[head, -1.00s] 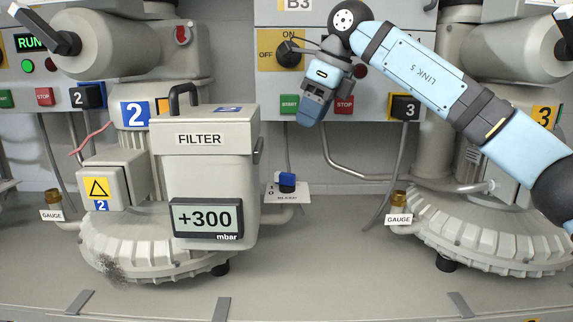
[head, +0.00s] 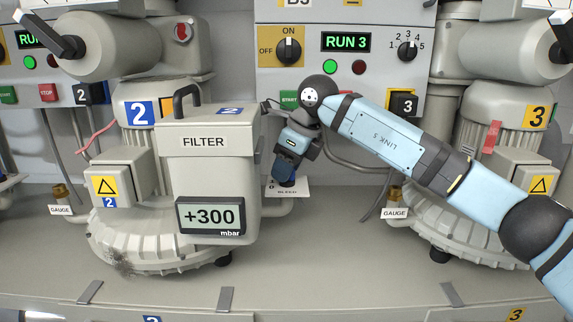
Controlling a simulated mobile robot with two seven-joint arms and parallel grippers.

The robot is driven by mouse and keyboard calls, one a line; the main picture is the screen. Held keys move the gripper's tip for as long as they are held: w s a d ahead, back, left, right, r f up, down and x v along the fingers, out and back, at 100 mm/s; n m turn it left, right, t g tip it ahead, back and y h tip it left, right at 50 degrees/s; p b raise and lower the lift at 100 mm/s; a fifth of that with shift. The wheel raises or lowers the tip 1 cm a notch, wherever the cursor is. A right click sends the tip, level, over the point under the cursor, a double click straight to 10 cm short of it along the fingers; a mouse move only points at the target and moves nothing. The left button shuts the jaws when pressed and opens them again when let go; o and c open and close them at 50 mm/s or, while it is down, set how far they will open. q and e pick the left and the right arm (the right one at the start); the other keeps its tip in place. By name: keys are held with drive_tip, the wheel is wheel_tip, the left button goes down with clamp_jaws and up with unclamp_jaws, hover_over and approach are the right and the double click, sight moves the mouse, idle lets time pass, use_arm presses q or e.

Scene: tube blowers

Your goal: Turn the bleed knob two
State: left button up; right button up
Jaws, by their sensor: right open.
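The bleed plate (head: 294,191) stands just right of blower two's filter box (head: 203,140), low between the two blowers. My right gripper (head: 285,172) is open and points down over this plate. It hides the blue bleed knob almost wholly, so I cannot tell whether the fingers are around it or how it is turned. The display (head: 210,216) on the filter box reads +300 mbar. My left gripper is not in view.
The control panel (head: 375,72) with RUN 3 lit is above my right arm. Blower three (head: 455,225) stands at the right, behind my forearm. A gauge (head: 395,197) is right of the plate. The grey bench front is clear.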

drive_tip(key=shift+c, duration=0.2)
clamp_jaws()
